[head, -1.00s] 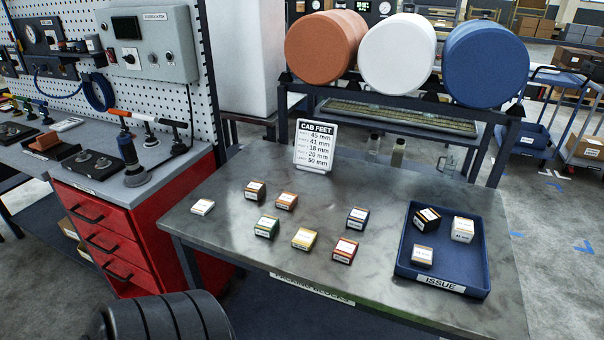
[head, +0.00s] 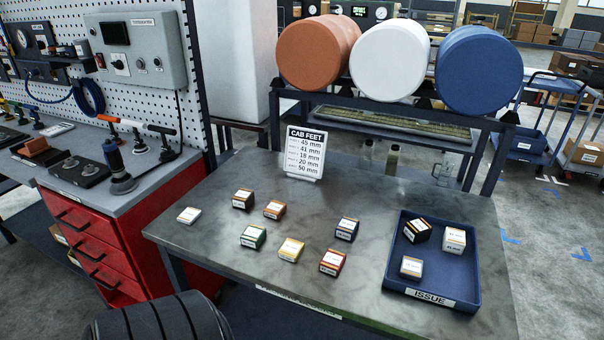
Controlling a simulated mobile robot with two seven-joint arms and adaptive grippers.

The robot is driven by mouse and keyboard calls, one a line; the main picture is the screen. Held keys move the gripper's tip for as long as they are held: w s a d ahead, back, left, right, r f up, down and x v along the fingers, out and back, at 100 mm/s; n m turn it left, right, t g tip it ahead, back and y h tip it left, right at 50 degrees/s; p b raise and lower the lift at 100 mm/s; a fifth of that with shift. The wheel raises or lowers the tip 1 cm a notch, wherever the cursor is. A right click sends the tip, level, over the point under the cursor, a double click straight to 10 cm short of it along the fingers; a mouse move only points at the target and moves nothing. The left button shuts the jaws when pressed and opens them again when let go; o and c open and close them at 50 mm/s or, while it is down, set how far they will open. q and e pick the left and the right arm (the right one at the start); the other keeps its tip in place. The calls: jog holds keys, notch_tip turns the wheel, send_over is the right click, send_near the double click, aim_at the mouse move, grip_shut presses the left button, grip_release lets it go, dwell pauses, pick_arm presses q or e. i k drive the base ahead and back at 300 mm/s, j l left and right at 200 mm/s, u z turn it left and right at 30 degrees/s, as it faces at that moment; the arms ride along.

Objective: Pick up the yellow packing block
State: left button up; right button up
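The yellow packing block (head: 291,249) sits on the grey metal table (head: 225,270) near its front, with a white label on top. A green block (head: 253,236) stands to its left and a red block (head: 333,262) to its right, both apart from it. A blue block (head: 347,228) stands behind and to the right. An orange-brown block (head: 274,209), a dark brown block (head: 243,199) and a white block (head: 189,215) are farther back and left. Neither gripper shows in the head view.
A blue ISSUE tray (head: 390,275) at the table's right holds a black block (head: 417,230), a white block (head: 454,240) and a tan-sided block (head: 411,267). A CAB FEET sign (head: 305,153) stands at the back. A red drawer cabinet (head: 100,240) stands left.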

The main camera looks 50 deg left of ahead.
aim_at(292, 249)
jog(key=i+u, duration=0.15)
jog(key=u, duration=0.3)
jog(key=i+l+u, duration=0.1)
jog(key=u, duration=0.35)
jog(key=i, duration=0.05)
